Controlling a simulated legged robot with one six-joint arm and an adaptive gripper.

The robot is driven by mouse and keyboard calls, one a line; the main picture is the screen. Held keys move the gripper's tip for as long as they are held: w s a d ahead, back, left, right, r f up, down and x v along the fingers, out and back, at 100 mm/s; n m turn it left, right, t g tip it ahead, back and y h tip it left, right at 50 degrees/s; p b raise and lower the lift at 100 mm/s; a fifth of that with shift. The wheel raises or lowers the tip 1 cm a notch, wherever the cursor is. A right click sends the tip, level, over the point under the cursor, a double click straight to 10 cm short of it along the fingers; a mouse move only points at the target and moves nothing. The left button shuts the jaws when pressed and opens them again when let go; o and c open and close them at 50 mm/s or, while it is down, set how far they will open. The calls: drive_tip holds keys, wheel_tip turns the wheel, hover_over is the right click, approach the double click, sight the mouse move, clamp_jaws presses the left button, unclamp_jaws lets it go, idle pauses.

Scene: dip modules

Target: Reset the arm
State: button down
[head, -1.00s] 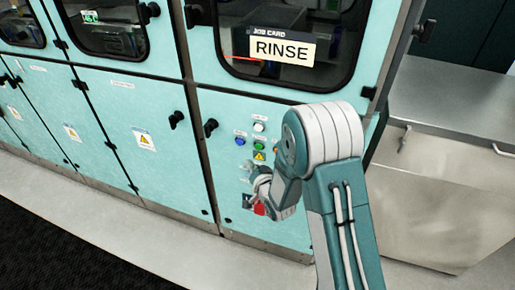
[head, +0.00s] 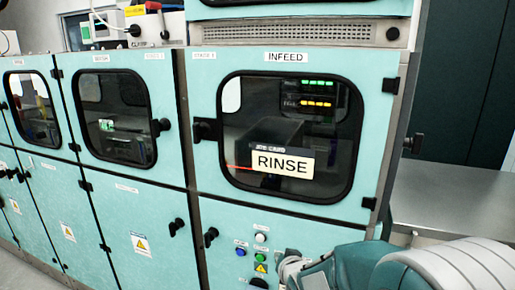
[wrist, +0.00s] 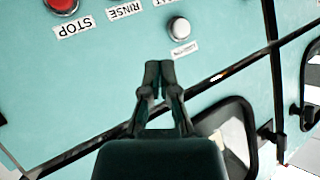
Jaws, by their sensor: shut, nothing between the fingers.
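My gripper (wrist: 158,70) is shut and empty in the wrist view, its two dark fingers together in front of the turquoise panel. In that view the panel is upside down, with a red button (wrist: 62,4) by a STOP label and a white button (wrist: 179,29) near a RINSE label. The fingertips are below both buttons in the picture; their distance from the panel is unclear. In the head view my arm fills the lower right corner and hides part of the control panel. The white (head: 260,238), blue (head: 240,252) and green (head: 261,256) buttons show beside it.
A RINSE job card (head: 282,163) is on the INFEED door window (head: 335,115). Black door handles (head: 211,237) stick out of the cabinet front. A metal counter (head: 470,205) stands at the right, behind my arm. More cabinet doors run to the left.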

drive_tip(key=s+d+r+g+h, duration=0.25)
drive_tip(key=s+d+r, duration=0.45)
drive_tip(key=s, duration=0.4)
drive_tip(key=s+d+r+g, duration=0.1)
drive_tip(key=s+g, duration=0.1)
drive_tip(key=s, duration=0.7)
drive_tip(key=s+d+r+n+g, duration=0.1)
drive_tip(key=s+r+g, duration=0.1)
drive_tip(key=s, duration=0.7)
drive_tip(key=shift+r+n, duration=0.15)
drive_tip(key=shift+n, duration=0.15)
